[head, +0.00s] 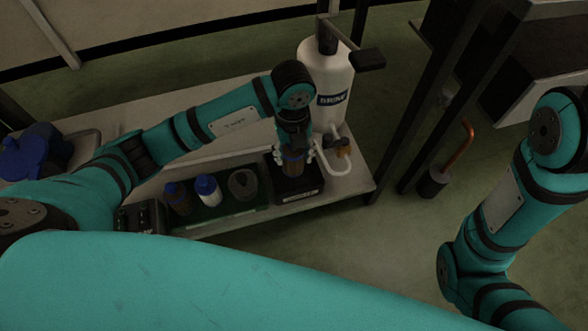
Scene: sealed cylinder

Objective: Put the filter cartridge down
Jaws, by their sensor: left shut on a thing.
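My left gripper (294,158) points down near the right end of the bench. It is shut on the filter cartridge (293,166), a small brownish cylinder held upright between the fingers. The cartridge is just above or in a black square base (297,192); I cannot tell whether its bottom touches. The fingers and wrist hide its top. My right arm shows at the right, but its gripper is not in view.
A dark tray (222,208) left of the base holds a blue-capped bottle (208,190), a dark bottle (178,198) and a grey cup (243,184). Black posts stand at right.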

